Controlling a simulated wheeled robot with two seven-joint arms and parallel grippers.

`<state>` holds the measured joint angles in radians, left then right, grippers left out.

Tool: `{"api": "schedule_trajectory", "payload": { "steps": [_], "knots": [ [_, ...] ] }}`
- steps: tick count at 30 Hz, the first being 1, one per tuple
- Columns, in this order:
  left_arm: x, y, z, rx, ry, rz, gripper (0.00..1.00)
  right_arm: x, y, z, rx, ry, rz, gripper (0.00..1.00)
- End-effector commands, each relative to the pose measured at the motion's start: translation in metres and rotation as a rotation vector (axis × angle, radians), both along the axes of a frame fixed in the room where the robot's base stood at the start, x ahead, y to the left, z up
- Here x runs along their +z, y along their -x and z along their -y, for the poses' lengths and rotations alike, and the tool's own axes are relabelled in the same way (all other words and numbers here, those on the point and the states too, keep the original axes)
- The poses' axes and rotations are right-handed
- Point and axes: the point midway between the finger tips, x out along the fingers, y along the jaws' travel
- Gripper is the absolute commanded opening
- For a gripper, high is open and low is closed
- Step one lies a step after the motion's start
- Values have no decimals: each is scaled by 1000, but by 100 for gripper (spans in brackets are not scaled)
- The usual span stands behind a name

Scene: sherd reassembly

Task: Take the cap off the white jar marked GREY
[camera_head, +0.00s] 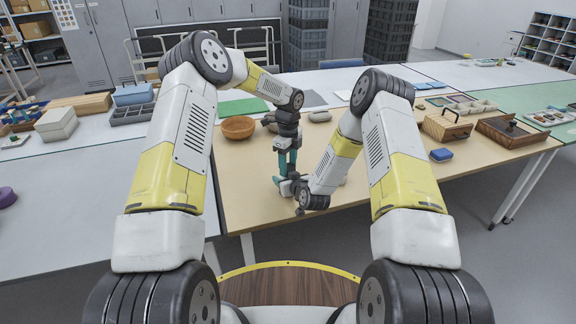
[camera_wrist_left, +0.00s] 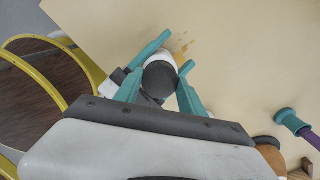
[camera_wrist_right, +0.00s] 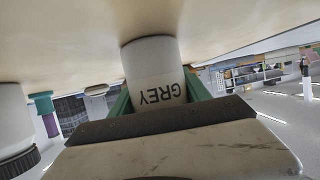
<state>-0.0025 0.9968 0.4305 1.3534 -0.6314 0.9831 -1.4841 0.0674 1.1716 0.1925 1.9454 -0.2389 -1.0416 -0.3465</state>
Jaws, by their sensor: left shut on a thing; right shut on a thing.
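The white jar marked GREY (camera_wrist_right: 155,75) shows upside down in the right wrist view, with its lettering facing that camera. My right gripper (camera_wrist_right: 157,98) is shut on the jar's body, a finger at each side. In the left wrist view a dark round cap (camera_wrist_left: 160,78) sits over the white jar body. My left gripper (camera_wrist_left: 159,90) is around this cap from above and is shut on it. In the head view the teal fingers of my left gripper (camera_head: 285,165) point down, beside my right wrist. The jar is mostly hidden there.
Another white container with a dark ribbed rim (camera_wrist_right: 15,125) stands at the left of the right wrist view.

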Motion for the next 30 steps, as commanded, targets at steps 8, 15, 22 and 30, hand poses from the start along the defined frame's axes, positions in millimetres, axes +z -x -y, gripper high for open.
{"api": "schedule_trajectory", "payload": {
  "steps": [8,15,22,30],
  "knots": [
    [0,0,0,-3,1,0,69,0,0,0,1,-1,1,0],
    [1,0,0,-3,0,-1,69,0,0,0,0,0,1,0],
    [22,0,1,-3,1,2,69,0,0,0,0,0,1,0],
    [47,0,0,-17,2,-1,65,0,0,0,0,0,1,0]
  ]
}}
